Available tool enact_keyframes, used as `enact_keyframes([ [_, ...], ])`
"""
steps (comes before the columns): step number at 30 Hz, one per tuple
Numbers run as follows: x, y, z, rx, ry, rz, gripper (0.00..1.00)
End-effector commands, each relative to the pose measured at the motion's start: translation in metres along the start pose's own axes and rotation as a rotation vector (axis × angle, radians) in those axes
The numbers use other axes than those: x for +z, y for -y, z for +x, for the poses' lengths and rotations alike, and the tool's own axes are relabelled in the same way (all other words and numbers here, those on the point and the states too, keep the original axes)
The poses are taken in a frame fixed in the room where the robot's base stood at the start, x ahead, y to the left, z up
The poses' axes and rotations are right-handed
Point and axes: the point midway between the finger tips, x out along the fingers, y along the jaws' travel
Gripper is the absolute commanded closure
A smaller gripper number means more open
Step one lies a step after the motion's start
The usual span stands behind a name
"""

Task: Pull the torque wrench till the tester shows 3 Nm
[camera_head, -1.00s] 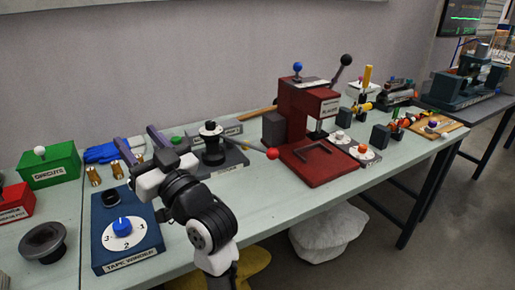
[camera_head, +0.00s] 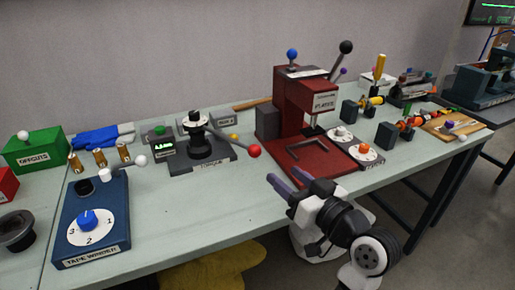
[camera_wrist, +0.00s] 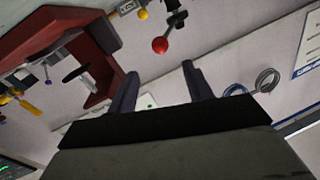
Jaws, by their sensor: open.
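The torque tester (camera_head: 208,156) is a dark block with a black post, standing mid-bench in the head view. Its torque wrench (camera_head: 230,139) is a lever pointing right, ending in a red ball (camera_head: 253,151). The red ball also shows at the top of the wrist view (camera_wrist: 160,45). A small display with green digits (camera_head: 164,146) is at the tester's left; its value is too small to read surely. My gripper (camera_head: 277,181) is open and empty, in front of the red press, to the right of and nearer than the red ball, apart from it.
A red press (camera_head: 300,115) stands close behind my gripper, with a selector plate (camera_head: 363,149) on its right. A blue tape winder (camera_head: 93,215) with a white-knobbed lever is at the front left. The bench front between winder and gripper is clear.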

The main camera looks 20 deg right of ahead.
Motion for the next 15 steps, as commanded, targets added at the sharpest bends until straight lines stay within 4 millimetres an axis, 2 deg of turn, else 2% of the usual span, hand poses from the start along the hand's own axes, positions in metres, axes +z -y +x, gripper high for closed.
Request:
enact_keyframes([
  [9,-0.002,0.002,0.066,-0.004,0.002,0.002,0.49],
  [15,-0.001,0.002,0.103,-0.003,0.002,0.001,0.49],
])
